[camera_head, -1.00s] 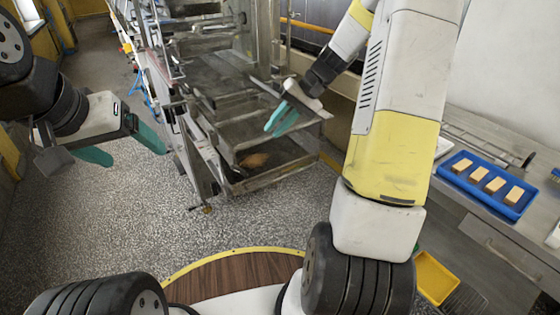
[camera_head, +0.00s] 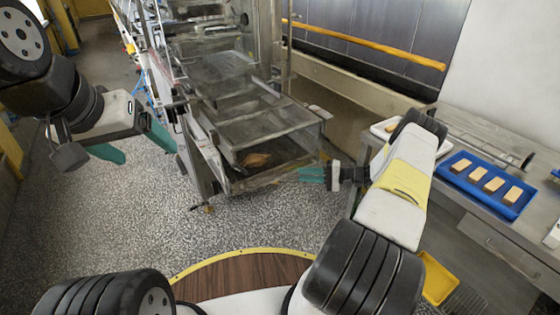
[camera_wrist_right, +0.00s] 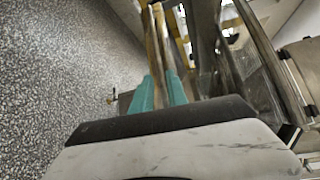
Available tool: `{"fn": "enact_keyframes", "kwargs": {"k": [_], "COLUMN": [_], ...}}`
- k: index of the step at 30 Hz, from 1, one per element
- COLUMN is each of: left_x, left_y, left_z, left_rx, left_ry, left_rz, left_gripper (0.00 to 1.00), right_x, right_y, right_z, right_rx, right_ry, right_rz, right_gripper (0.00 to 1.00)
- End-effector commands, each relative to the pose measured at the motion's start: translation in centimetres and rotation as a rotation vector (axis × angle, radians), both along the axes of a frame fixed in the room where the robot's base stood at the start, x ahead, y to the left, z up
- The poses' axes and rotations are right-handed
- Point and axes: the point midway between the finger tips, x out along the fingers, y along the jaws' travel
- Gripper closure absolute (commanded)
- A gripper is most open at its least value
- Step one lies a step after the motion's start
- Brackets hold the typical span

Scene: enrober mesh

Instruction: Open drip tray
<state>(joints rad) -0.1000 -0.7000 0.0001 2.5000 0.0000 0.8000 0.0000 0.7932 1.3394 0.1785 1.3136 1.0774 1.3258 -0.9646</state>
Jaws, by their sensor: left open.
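The drip tray appears to be the low, shallow metal tray (camera_head: 232,186) with a brown patch in it, at the bottom of the enrober. My right gripper (camera_head: 312,173) is at the tray's right side, its teal fingers pointing left towards the rim. In the right wrist view the two fingers (camera_wrist_right: 159,92) are a small gap apart, with a narrow metal edge running between or just beyond them. I cannot tell whether they grip it. My left gripper (camera_head: 135,143) is open and empty over the floor, left of the machine.
The enrober frame (camera_head: 215,85) rises above the tray. A counter at right holds a blue tray (camera_head: 463,178) with several small bars. A yellow bin (camera_head: 437,278) is below it. Speckled floor (camera_head: 115,220) is free at left and in front of the machine.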

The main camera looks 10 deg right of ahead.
Motion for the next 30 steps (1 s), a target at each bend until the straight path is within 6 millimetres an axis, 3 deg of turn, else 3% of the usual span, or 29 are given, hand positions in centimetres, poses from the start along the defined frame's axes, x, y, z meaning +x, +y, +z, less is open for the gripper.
{"fn": "enact_keyframes", "kwargs": {"k": [6, 12, 23, 26, 30], "left_x": [0.0, 0.0, 0.0, 0.0, 0.0], "left_y": [0.0, 0.0, 0.0, 0.0, 0.0], "left_z": [0.0, 0.0, 0.0, 0.0, 0.0], "left_rx": [0.000, 0.000, 0.000, 0.000, 0.000], "left_ry": [0.000, 0.000, 0.000, 0.000, 0.000], "left_rz": [0.000, 0.000, 0.000, 0.000, 0.000], "left_gripper": [0.20, 0.20, 0.20, 0.20, 0.20], "right_x": [1.4, 2.4, 2.7, 2.7, 2.7], "right_y": [3.4, 5.6, 6.2, 6.1, 6.1], "right_z": [-0.5, -0.8, -0.9, -0.9, -0.9], "right_rx": [0.000, -0.002, -0.002, -0.002, -0.003], "right_ry": [0.002, 0.002, 0.002, 0.002, 0.003], "right_rz": [0.005, 0.004, 0.002, 0.003, 0.003], "right_gripper": [0.81, 0.81, 0.81, 0.99, 1.00]}}
